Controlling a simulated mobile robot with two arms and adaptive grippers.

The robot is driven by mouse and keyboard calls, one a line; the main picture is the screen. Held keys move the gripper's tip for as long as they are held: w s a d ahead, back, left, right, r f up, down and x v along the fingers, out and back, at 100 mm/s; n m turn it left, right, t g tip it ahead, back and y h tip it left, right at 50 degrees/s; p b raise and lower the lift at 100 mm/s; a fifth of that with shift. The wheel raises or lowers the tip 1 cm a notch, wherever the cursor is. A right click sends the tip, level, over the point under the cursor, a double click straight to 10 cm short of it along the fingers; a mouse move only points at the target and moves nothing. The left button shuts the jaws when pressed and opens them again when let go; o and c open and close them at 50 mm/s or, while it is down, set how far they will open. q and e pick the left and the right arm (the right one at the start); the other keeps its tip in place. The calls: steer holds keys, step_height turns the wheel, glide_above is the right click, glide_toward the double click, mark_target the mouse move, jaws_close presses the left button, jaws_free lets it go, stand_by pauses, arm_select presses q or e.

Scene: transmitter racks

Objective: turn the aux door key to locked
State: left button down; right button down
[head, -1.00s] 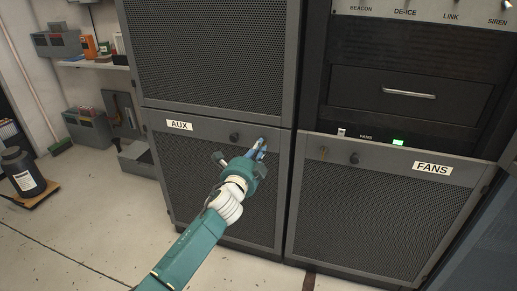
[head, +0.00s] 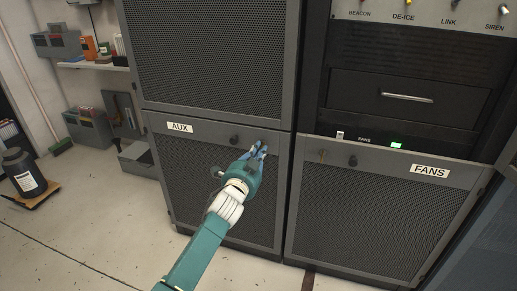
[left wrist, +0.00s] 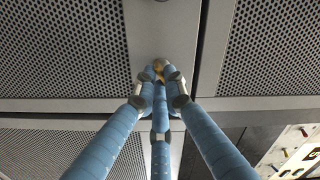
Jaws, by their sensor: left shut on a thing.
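The AUX door (head: 215,190) is the lower left mesh door, with an AUX label (head: 180,127) and a dark round knob (head: 234,139). My left gripper (head: 262,147) is at the door's upper right corner, to the right of the knob. In the left wrist view its blue fingers (left wrist: 160,76) are closed together on the aux door key (left wrist: 158,70). Only a small brass-coloured bit of the key shows between the fingertips. The fingers hide the key in the head view, and I cannot read its angle. My right gripper is in neither view.
The FANS door (head: 375,215) stands to the right, with its own brass key (head: 322,156) and knob (head: 352,160). A drawer (head: 408,97) is above it. Shelves and bins (head: 88,128) stand at the left. The floor in front is clear.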

arm_select(q)
steer(key=shift+d+r+n+p, duration=0.1)
steer(key=shift+n+p, duration=2.15)
steer(key=shift+n, duration=3.75)
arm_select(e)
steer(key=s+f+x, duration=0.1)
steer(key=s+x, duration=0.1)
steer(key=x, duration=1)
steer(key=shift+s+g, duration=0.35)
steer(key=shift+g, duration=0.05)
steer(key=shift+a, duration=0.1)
arm_select(q)
steer(key=c, duration=1.8)
jaws_free()
steer(key=v, duration=1.2)
steer(key=shift+r, duration=0.1)
